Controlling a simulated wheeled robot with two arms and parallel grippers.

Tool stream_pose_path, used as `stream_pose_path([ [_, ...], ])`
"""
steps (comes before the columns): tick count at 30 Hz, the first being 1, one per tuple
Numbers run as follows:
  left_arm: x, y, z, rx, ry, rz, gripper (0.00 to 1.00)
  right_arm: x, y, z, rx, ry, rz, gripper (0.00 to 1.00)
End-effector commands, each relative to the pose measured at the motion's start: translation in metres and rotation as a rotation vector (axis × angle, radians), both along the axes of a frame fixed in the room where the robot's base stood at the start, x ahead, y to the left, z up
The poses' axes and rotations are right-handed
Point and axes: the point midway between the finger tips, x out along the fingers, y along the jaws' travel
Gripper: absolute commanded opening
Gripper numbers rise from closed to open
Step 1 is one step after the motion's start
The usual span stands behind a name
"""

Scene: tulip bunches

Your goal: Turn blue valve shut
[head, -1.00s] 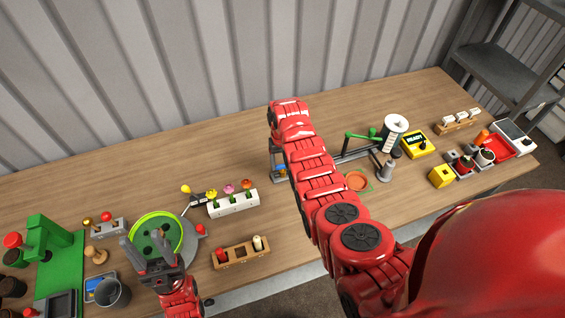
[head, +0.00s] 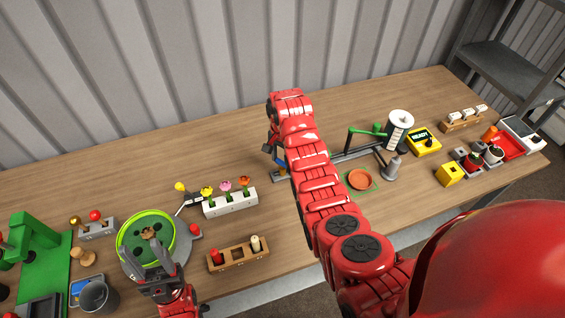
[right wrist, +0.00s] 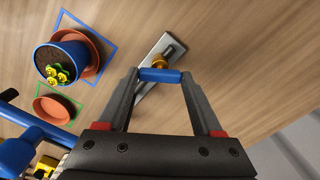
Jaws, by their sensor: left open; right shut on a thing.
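The blue valve has a blue lever (right wrist: 160,75) and a brass-coloured body (right wrist: 161,61) on a grey plate (right wrist: 172,48) in the right wrist view. The lever lies crosswise between the fingertips of my right gripper (right wrist: 160,78), which is shut on it. The lever is at a slant to the plate's long side. In the head view my right arm hides most of the valve; the right gripper (head: 268,147) shows only partly at the arm's left edge. My left gripper (head: 153,268) is open and empty, in front of the green round bowl (head: 168,217).
In the right wrist view a blue pot (right wrist: 58,62) with yellow flowers stands by the valve, with a terracotta saucer (right wrist: 52,108) in a green outline. In the head view a flower rack (head: 230,203) and a wooden holder (head: 238,259) stand left of my right arm.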

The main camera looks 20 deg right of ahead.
Motion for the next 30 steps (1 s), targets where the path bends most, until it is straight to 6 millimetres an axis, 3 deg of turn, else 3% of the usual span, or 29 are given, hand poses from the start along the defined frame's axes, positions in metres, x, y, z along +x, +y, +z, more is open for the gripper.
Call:
stream_pose_path([
  [15, 0.0, 0.0, -0.032, 0.0, 0.0, 0.0, 0.5, 0.001, 0.0, -0.001, 0.001, -0.005, -0.417, 0.12],
  [30, 0.0, 0.0, -0.039, 0.0, 0.0, 0.0, 0.5, 0.001, 0.0, 0.0, 0.001, -0.002, -0.559, 0.12],
])
